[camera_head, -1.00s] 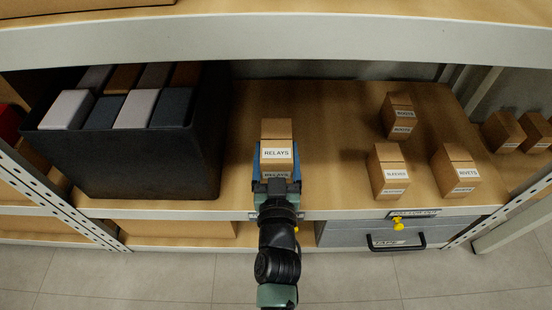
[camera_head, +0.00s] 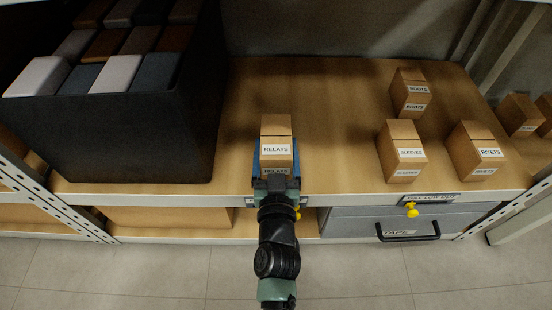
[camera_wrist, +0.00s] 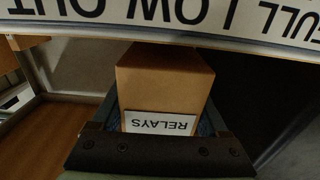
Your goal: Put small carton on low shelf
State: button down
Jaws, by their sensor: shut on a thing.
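A small brown carton labelled RELAYS (camera_head: 276,143) is held by my gripper (camera_head: 276,172), whose blue fingers are on both sides of it. In the head view it overlaps the front of the wooden shelf board (camera_head: 330,110); I cannot tell whether it touches the board. In the wrist view the carton (camera_wrist: 165,80) sits between the fingers, with its label upside down. A white shelf edge with large black upside-down letters (camera_wrist: 190,15) crosses the top there. A lower wooden shelf (camera_head: 180,222) shows under the white front edge.
A large dark bin (camera_head: 120,140) of coloured boxes stands left on the board. A grey drawer with a black handle (camera_head: 408,232) is below. Board between bin and cartons is clear.

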jog(key=shift+f, duration=0.65)
jog(key=shift+f+b, duration=0.2)
jog(key=shift+b, duration=0.25)
grip_release()
jog(key=shift+s+r, duration=0.1)
jog(key=shift+r, duration=0.05)
jog(key=s+p, duration=0.2)
jog(key=s, duration=0.9)
jog(key=shift+s, duration=0.4)
